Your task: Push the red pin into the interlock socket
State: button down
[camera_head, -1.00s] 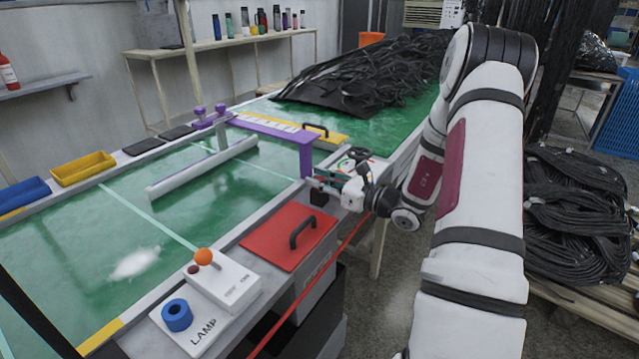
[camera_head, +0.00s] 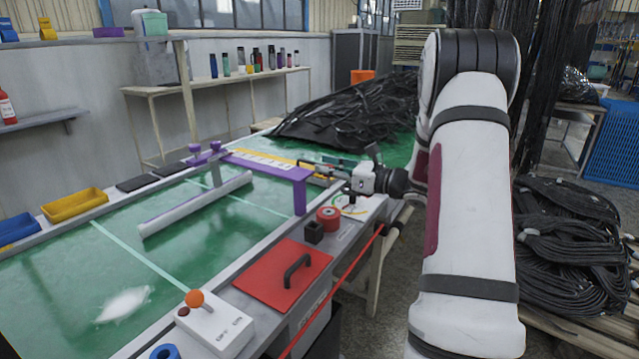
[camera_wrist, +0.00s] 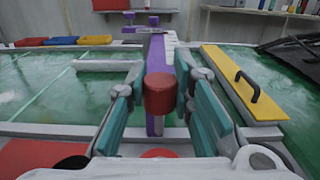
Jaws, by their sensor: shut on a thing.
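My gripper (camera_head: 322,168) is at the far right part of the green table, beside the end of the purple beam. In the wrist view its teal fingers (camera_wrist: 160,90) are shut on the red pin (camera_wrist: 160,94), a short red cylinder standing between the fingertips in front of the purple beam. In the head view I cannot make out the held pin. A red round part (camera_head: 328,217) sits on the table's rim below the gripper, next to a small black block (camera_head: 314,232). I cannot tell which of these is the interlock socket.
The purple beam (camera_head: 270,167) stands across the table close to the gripper. A yellow plate with a black handle (camera_wrist: 242,85) lies to its right. A red lid with a handle (camera_head: 283,274) and a control box with an orange knob (camera_head: 215,325) are nearer. Black hoses (camera_head: 350,115) lie behind.

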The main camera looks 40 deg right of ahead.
aim_at(329, 187)
jog(key=shift+d+r, duration=0.1)
dwell(0.3)
jog(key=shift+f+b, duration=1.75)
jog(key=shift+f, duration=1.2)
jog(key=shift+f+b, duration=1.4)
jog(key=shift+f, duration=1.15)
jog(key=c, duration=1.3)
grip_release()
jog(key=shift+s, duration=0.1)
jog(key=v, duration=1.2)
